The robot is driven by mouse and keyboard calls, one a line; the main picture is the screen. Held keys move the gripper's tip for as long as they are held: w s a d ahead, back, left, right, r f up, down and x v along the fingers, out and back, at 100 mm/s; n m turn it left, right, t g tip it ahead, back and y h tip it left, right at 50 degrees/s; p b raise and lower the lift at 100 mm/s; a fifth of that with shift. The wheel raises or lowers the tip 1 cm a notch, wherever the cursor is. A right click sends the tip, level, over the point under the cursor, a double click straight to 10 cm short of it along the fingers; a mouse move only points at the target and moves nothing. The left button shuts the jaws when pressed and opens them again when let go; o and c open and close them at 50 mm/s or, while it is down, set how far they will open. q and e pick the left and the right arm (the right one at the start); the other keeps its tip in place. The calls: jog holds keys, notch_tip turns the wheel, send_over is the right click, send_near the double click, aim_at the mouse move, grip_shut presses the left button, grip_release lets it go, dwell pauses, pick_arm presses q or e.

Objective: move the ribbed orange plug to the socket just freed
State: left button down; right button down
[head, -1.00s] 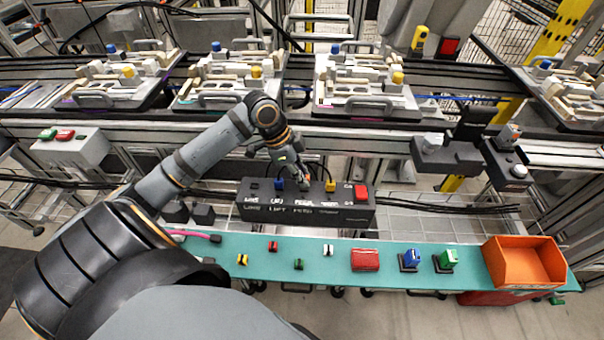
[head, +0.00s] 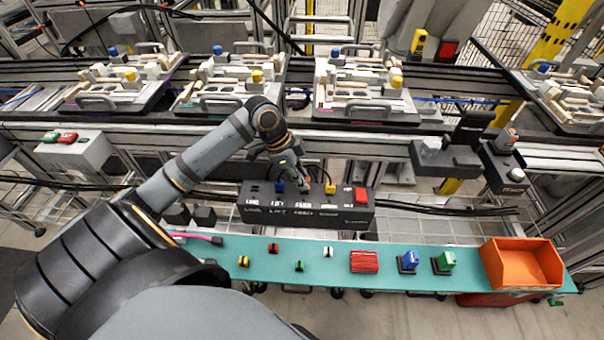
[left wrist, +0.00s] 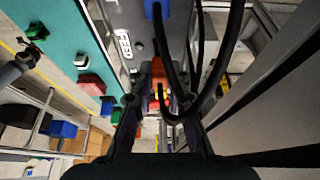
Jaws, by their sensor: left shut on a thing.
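The dark socket box (head: 300,214) stands behind the teal shelf, with a row of labelled sockets along its top. My left gripper (head: 303,187) is over the FEED position, pointing down. In the left wrist view its fingers are shut on the ribbed orange plug (left wrist: 158,72), which has a black cable. The head view hides this plug behind the gripper, and I cannot tell how deep it sits. A blue plug (head: 280,187) stands at LIFT and a yellow plug (head: 330,188) at the position to the right. The leftmost LINE socket (head: 255,189) shows no plug. My right gripper is not in view.
A red button (head: 361,194) sits at the box's right end. The teal shelf (head: 215,258) in front carries small coloured parts, a red block (head: 364,262) and an orange bin (head: 523,265). Black cables run beside the box. Fixture pallets (head: 366,90) stand on the conveyor behind.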

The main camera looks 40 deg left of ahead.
pick_arm(q)
jog(key=shift+f+b, duration=0.5)
jog(key=shift+f, duration=0.5)
dwell(1.1)
jog(key=c, duration=1.2)
grip_release()
jog(key=shift+r, duration=0.15)
jog(key=shift+v, duration=3.65)
